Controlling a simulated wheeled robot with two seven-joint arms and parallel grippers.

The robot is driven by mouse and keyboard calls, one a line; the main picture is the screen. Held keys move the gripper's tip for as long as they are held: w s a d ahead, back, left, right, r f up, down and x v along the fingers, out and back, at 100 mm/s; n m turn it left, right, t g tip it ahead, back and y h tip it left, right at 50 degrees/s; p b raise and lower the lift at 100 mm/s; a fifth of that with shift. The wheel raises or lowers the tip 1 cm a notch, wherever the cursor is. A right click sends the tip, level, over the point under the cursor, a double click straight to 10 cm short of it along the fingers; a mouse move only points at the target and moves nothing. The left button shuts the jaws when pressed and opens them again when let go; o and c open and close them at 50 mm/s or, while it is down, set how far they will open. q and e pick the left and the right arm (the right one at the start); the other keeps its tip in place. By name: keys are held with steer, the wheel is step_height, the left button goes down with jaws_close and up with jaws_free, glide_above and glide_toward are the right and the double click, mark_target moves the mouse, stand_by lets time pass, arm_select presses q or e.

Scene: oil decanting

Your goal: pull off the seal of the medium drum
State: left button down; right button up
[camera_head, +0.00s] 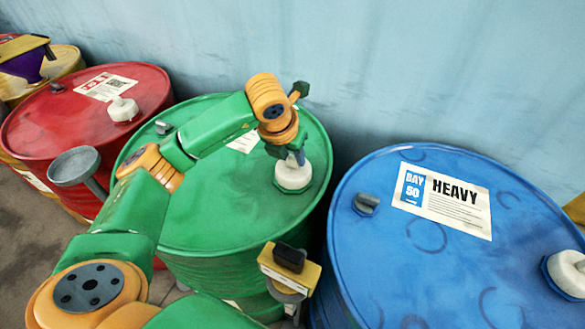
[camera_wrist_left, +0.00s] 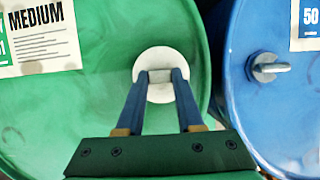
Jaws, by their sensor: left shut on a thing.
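The medium drum (camera_head: 215,200) is green and stands in the middle of the head view. Its label reads MEDIUM in the left wrist view (camera_wrist_left: 110,110). The seal (camera_head: 293,178) is a white round cap near the drum top's right side. My left gripper (camera_head: 296,158) is above it, fingers pointing down. In the left wrist view the two blue fingers (camera_wrist_left: 160,76) are shut on the grip tab of the white seal (camera_wrist_left: 160,58). The seal appears to sit on the drum top; its underside is hidden. My right gripper is not in view.
A blue drum (camera_head: 440,265) marked HEAVY stands close at right with its own white seal (camera_head: 568,272). A red drum (camera_head: 60,125) stands at left, with a grey funnel (camera_head: 75,165) in front. A yellow block (camera_head: 272,268) is at the green drum's front. A wall is behind.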

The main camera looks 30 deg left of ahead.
mark_target(292, 160)
arm_select(q)
steer(key=shift+r, duration=0.1)
step_height(292, 160, up, 6)
steer(key=p, duration=0.4)
steer(key=shift+p, duration=0.35)
